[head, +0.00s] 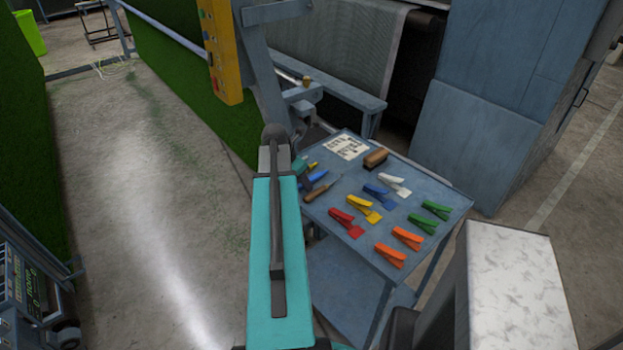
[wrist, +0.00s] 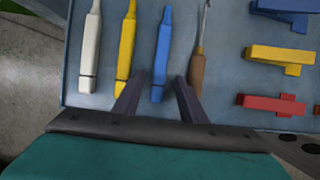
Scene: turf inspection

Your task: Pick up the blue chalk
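The blue chalk (wrist: 162,52) lies lengthwise on the grey table in the wrist view, between a yellow chalk (wrist: 126,45) and a wooden-handled tool (wrist: 197,65). My gripper (wrist: 158,78) is open, with one dark finger on each side of the blue chalk's lower end in the picture. The fingers do not appear to touch it; their height above the table is hard to tell. In the head view the blue chalk (head: 316,179) shows at the table's left edge, beside my gripper, which my arm partly hides.
A white chalk (wrist: 90,50) lies left of the yellow one. Coloured clips, such as a red clip (head: 346,222), lie on the table (head: 330,238) to the right. A paper card (head: 349,146) and a brown block (head: 376,158) are at its back. Grey machinery (head: 470,120) stands behind.

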